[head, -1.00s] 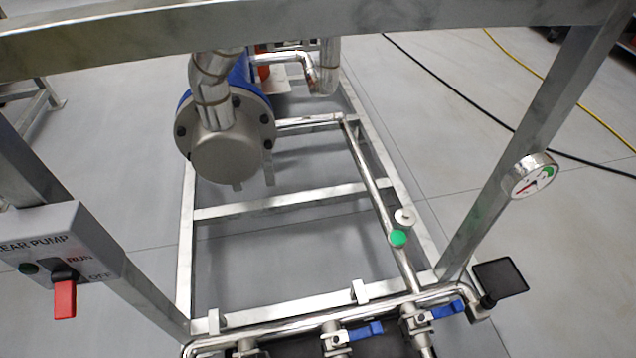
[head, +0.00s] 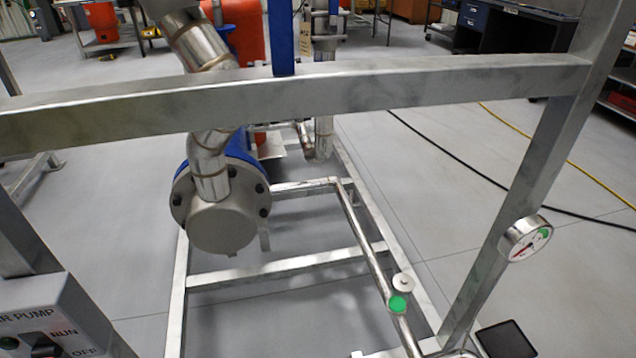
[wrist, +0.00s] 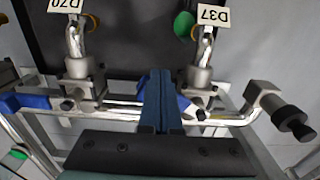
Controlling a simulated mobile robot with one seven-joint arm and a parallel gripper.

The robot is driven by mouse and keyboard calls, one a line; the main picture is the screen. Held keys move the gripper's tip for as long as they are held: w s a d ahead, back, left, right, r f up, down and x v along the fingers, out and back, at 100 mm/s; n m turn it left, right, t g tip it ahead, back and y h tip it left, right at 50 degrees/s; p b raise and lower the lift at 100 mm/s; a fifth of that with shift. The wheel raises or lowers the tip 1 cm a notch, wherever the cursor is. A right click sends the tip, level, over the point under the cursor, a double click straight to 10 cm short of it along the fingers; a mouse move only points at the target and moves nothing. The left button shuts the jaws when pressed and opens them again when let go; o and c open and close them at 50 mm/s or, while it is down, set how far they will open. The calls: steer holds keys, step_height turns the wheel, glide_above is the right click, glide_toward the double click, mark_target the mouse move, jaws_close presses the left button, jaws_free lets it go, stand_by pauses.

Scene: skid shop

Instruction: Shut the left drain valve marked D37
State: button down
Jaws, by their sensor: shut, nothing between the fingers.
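In the wrist view the tag marked D37 (wrist: 211,15) hangs at the top right, above a metal drain valve (wrist: 199,80). That valve's blue handle (wrist: 187,108) lies crosswise along the pipe and is partly hidden by my fingers. My gripper (wrist: 161,78) is shut and empty, its fingers just left of the valve body. I cannot tell whether they touch the handle. A second valve (wrist: 80,82) stands to the left, with its own tag (wrist: 66,5) cut by the frame edge and a blue handle (wrist: 30,101) pointing left. The head view shows no valves.
A bright pipe (wrist: 125,112) runs behind the fingers, with a black-ended fitting (wrist: 288,118) at right. In the head view, a frame crossbar (head: 300,95), an upright with a gauge (head: 525,238), a pump (head: 222,205) and a switch box (head: 50,325) surround the skid.

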steer(key=shift+w, duration=0.15)
steer(key=shift+w+d, duration=0.4)
steer(key=shift+w, duration=0.45)
steer(key=shift+w+b, duration=0.15)
steer(key=shift+b, duration=0.15)
steer(key=shift+w+d, duration=0.15)
steer(key=shift+w, duration=0.55)
steer(key=shift+s, duration=0.15)
steer(key=shift+s+d+p, duration=0.15)
steer(key=shift+s+p, duration=0.3)
steer(key=shift+s, duration=0.1)
step_height(320, 180, up, 7)
steer(key=p, duration=0.7)
steer(key=shift+p, duration=0.3)
